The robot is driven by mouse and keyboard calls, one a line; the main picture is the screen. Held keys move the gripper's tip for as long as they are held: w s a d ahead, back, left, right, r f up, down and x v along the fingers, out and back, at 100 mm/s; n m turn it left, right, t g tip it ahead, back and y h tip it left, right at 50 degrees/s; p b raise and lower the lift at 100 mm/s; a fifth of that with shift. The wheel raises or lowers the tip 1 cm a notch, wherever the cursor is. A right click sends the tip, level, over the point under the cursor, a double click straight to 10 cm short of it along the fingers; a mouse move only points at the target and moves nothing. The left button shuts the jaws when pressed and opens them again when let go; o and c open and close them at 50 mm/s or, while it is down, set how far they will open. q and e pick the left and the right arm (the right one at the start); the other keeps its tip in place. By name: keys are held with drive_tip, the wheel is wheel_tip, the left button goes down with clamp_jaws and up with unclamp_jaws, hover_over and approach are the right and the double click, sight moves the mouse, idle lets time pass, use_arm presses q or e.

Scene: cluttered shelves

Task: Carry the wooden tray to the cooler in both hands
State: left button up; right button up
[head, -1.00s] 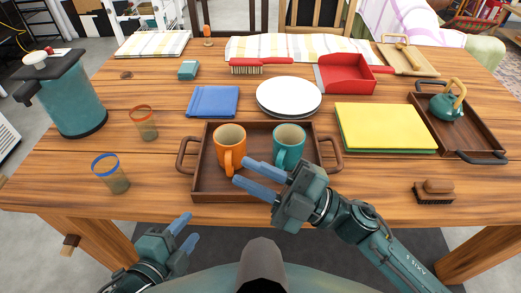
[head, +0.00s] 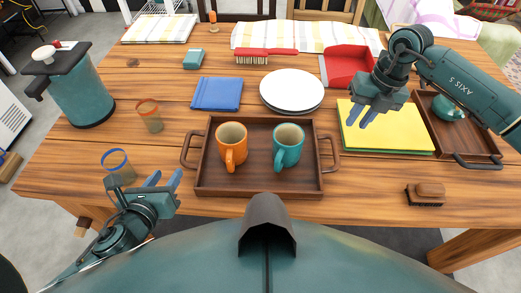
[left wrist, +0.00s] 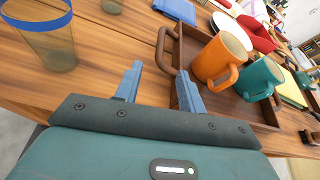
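The wooden tray (head: 258,190) lies flat near the table's front edge, with a handle at its left and right ends. An orange mug (head: 231,144) and a teal mug (head: 289,146) stand upright in it, side by side. My left gripper (head: 164,180) is open and empty at the front edge, left of the tray and apart from it. In the left wrist view the tray's left handle (left wrist: 161,52) shows beyond the open fingers. My right gripper (head: 361,117) is open and empty over the yellow item, right of the tray. The cooler (head: 78,92), if the teal lidded container is it, stands at left.
Two tumblers, one orange-rimmed (head: 150,116) and one blue-rimmed (head: 116,164), stand left of the tray. White plates (head: 291,90) and a blue napkin (head: 217,93) lie behind it. Yellow and green items (head: 395,140), a second tray (head: 468,146) and a brush (head: 425,194) lie at right.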

sight(183, 151)
drive_tip(key=shift+a+f, duration=0.1)
use_arm(q)
drive_tip(key=shift+w+f, duration=0.1)
drive_tip(key=shift+w, duration=0.2)
drive_tip(key=x, duration=1.2)
drive_tip(key=shift+w+d+f, duration=0.1)
drive_tip(key=shift+w+f, duration=0.05)
drive_tip(key=shift+w, duration=0.05)
use_arm(e)
drive_tip(key=a+f, duration=0.1)
drive_tip(key=f, duration=0.7)
drive_tip(key=a+f, duration=0.1)
drive_tip(key=f, duration=0.3)
drive_tip(key=shift+a+f, duration=0.3)
drive_tip(key=shift+f, duration=0.1)
use_arm(q)
drive_tip(key=c, duration=0.4)
use_arm(e)
drive_tip(key=c, duration=0.4)
use_arm(q)
clamp_jaws()
use_arm(e)
clamp_jaws()
drive_tip(key=shift+r, duration=0.1)
